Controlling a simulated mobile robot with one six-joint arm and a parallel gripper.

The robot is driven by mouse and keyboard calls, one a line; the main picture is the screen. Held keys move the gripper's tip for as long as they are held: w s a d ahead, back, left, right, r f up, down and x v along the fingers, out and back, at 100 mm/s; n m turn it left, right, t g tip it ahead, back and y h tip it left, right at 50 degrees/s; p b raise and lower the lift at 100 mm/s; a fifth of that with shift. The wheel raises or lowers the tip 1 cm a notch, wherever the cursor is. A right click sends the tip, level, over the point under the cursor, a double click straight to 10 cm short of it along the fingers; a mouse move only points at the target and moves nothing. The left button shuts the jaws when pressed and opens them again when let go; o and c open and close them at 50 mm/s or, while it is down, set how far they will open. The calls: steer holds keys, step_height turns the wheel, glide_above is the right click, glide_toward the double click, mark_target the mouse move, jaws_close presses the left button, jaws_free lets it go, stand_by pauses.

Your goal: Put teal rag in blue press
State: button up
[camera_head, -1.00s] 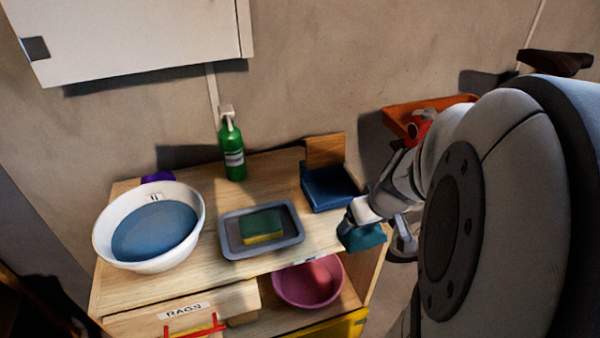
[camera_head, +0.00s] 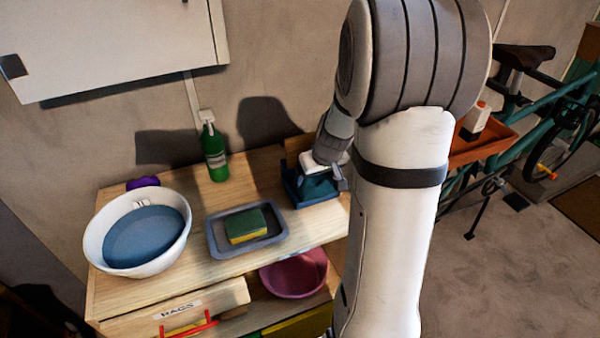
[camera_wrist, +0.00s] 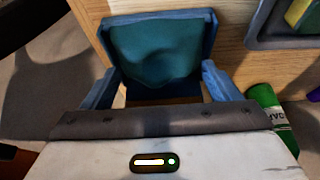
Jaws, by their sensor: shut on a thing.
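The blue press (camera_head: 303,201) sits at the right end of the wooden bench top, with a wooden upright plate behind it. My gripper (camera_head: 325,170) is right over the press, shut on the teal rag (camera_head: 318,187). In the wrist view the teal rag (camera_wrist: 155,52) shows as a dark teal patch inside the outline of the blue press (camera_wrist: 208,28). I cannot tell whether the rag rests on the press floor. My arm hides the right side of the press in the head view.
A grey tray (camera_head: 214,238) with a sponge (camera_head: 246,226) is left of the press. A pink bowl (camera_head: 293,274) is below. A bicycle (camera_head: 540,110) stands at right.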

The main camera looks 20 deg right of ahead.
steer(key=w, duration=0.3)
steer(key=shift+w+p, duration=0.1)
steer(key=shift+p, duration=0.25)
steer(key=shift+f, duration=0.75)
steer(key=shift+s, duration=0.25)
steer(key=shift+f, duration=0.1)
steer(key=shift+f+b, duration=0.15)
steer(key=shift+b, duration=0.25)
steer(key=o, duration=1)
steer(key=shift+c, duration=0.2)
